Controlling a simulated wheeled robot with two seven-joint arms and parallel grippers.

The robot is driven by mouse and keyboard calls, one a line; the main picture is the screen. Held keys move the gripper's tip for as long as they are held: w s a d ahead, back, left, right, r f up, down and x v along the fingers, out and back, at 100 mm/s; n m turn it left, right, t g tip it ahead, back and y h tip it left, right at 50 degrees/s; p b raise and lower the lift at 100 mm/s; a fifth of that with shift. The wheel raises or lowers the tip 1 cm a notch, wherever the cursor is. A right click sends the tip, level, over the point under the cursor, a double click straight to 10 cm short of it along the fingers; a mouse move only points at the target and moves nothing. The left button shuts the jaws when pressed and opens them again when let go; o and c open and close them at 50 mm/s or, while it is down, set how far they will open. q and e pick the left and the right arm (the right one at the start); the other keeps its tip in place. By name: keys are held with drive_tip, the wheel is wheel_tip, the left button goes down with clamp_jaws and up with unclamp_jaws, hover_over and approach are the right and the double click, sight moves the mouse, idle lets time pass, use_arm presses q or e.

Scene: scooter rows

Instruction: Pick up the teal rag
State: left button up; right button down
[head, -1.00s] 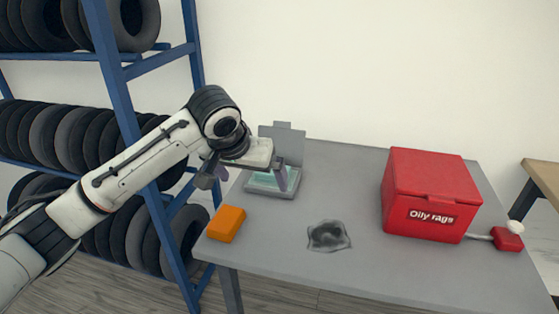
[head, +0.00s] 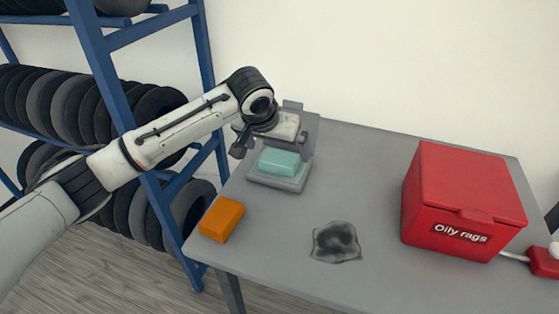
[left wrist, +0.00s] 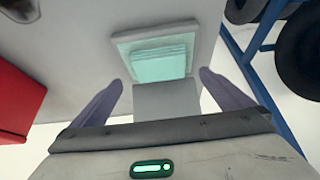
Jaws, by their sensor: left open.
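The teal rag (head: 280,162) is a folded block lying in a grey tray-like holder (head: 276,182) with an upright back plate, at the table's far left. It also shows in the left wrist view (left wrist: 158,58), beyond my fingertips. My left gripper (head: 272,144) is just above and behind the rag in the head view. My right gripper is in neither view.
An orange block (head: 222,219) lies at the table's left edge. A dark crumpled cloth or stain (head: 336,242) is on the middle of the grey table (head: 375,165). A red "Oily rags" bin (head: 462,200) stands right, with a pedal beside it. A blue tyre rack stands left.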

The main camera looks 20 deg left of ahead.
sight(279, 157)
use_arm(q)
drive_tip(key=x, duration=0.3)
drive_tip(key=shift+f, duration=0.4)
drive_tip(key=c, duration=1.1)
drive_tip(key=shift+r, duration=0.15)
wheel_tip(279, 157, up, 10)
drive_tip(key=shift+f, duration=0.1)
